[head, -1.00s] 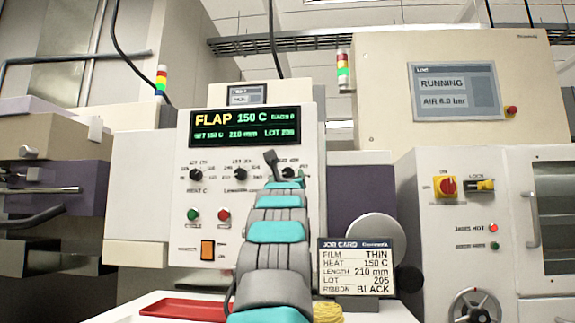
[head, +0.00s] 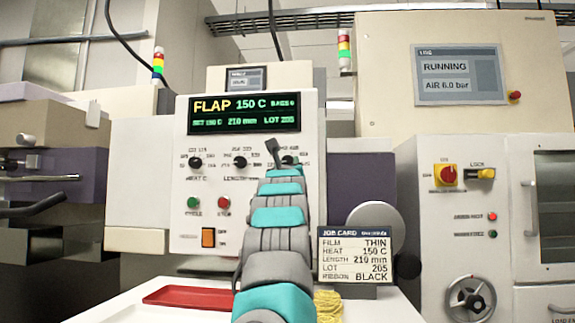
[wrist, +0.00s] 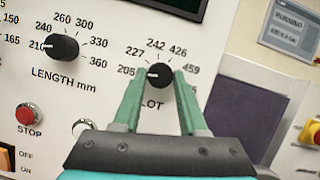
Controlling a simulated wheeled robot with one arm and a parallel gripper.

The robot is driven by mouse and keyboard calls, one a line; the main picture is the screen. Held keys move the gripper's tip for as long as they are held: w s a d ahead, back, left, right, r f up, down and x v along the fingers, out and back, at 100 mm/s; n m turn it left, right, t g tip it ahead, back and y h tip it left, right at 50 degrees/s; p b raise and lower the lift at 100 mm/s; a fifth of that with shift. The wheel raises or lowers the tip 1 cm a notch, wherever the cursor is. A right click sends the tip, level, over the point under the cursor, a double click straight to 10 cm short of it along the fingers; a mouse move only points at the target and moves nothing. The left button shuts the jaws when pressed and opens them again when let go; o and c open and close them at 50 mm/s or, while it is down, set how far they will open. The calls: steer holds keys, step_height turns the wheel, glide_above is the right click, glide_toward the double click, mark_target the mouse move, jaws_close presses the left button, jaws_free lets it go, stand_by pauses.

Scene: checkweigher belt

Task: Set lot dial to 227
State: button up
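The lot dial (wrist: 159,75) is a black knob on a white panel, marked 205, 227, 242, 426, 459 and beyond. Its pale pointer mark faces left, towards 205. My gripper (wrist: 160,76) has its two green fingers apart, one on each side of the knob, close against its edges. I cannot tell whether they press on it. The right finger hides part of the scale's end. In the head view my arm covers the lower part of the lot dial (head: 288,160). The display (head: 245,113) reads LOT 205.
The length dial (wrist: 62,47) sits left of the lot dial, with a red STOP button (wrist: 29,115) below it. The job card (head: 356,255) reads lot 205. A red tray (head: 190,296) lies on the white surface below the panel.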

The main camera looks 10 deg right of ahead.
jaws_close()
steer(key=shift+a+m+h, duration=0.1)
steer(key=shift+m+h, duration=0.3)
steer(key=shift+m, duration=0.1)
steer(key=m+h, duration=0.1)
steer(key=m, duration=0.2)
steer(key=m+g+h, duration=0.1)
steer(key=m+h, duration=0.1)
steer(key=m, duration=0.2)
steer(key=shift+a+r+p, duration=0.1)
steer(key=shift+a+p, duration=0.05)
steer(key=shift+p, duration=0.2)
steer(key=shift+m+g+h+p, duration=0.3)
steer(key=shift+m+g+h, duration=0.55)
steer(key=shift+m, duration=0.85)
steer(key=o, duration=0.6)
jaws_free()
steer(key=shift+c, duration=0.2)
